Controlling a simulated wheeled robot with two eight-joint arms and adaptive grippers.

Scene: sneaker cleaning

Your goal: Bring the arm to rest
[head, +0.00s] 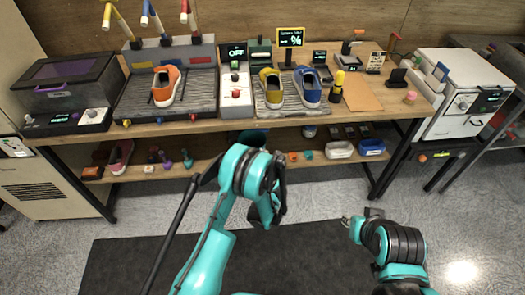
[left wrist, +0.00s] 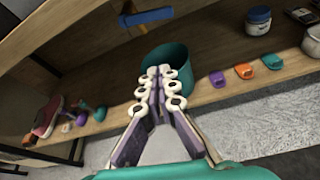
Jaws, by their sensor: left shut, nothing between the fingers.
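My left arm rises through the middle of the head view, bent at a black and teal joint, with its gripper end (head: 268,213) hanging in front of the lower shelf. In the left wrist view the left gripper (left wrist: 160,85) is shut and empty, its white and purple fingers together. Behind the fingertips stands a teal bin (left wrist: 178,57) at the lower shelf; I cannot tell whether they touch. My right arm is at the lower right of the head view, low over the floor. Its gripper end (head: 347,221) is small there, and its finger state is unclear.
The workbench (head: 215,127) holds an orange sneaker (head: 166,86), a yellow sneaker (head: 271,88) and a blue sneaker (head: 307,87). The lower shelf (head: 220,163) carries a pink shoe (head: 120,157) and small items. A dark mat (head: 130,262) covers the floor in front.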

